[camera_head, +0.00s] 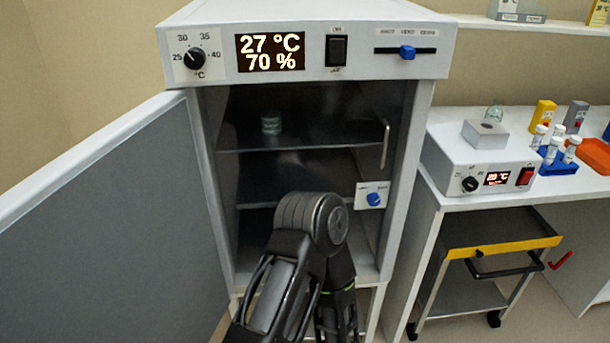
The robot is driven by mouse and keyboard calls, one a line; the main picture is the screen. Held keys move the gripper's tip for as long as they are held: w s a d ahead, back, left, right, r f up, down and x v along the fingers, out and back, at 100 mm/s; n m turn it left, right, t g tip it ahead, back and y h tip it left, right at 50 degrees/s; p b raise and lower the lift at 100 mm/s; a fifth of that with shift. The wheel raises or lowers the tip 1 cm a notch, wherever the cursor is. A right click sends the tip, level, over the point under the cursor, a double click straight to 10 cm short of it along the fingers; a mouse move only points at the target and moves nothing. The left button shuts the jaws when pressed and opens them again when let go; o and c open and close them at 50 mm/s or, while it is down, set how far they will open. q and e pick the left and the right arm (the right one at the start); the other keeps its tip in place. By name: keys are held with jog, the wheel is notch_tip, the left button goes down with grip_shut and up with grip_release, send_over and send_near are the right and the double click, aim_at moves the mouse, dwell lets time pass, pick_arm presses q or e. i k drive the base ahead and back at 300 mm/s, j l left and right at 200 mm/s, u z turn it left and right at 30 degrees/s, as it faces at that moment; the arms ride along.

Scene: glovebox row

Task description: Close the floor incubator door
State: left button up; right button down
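The floor incubator (312,16) stands upright in the middle of the camera_head view. Its grey-white door (110,215) is hinged on the left side and swung wide open, reaching out to the picture's left edge. The dark interior with its shelves shows. A small vertical handle (385,145) and a white plate with a blue knob (373,199) sit at the right side of the opening. One of my dark arms rises from the bottom in front of the lower opening, bent at a rounded joint. No gripper fingertips show; I cannot tell which arm this is.
A small round stack (271,123) sits on the upper shelf. To the right, a bench (470,200) bears a heating block (485,160), a blue tube rack (556,165) and an orange tray (597,155). A wheeled cart (480,297) with a yellow edge stands under the bench.

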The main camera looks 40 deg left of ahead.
aim_at(113, 239)
jog(key=u, duration=0.9)
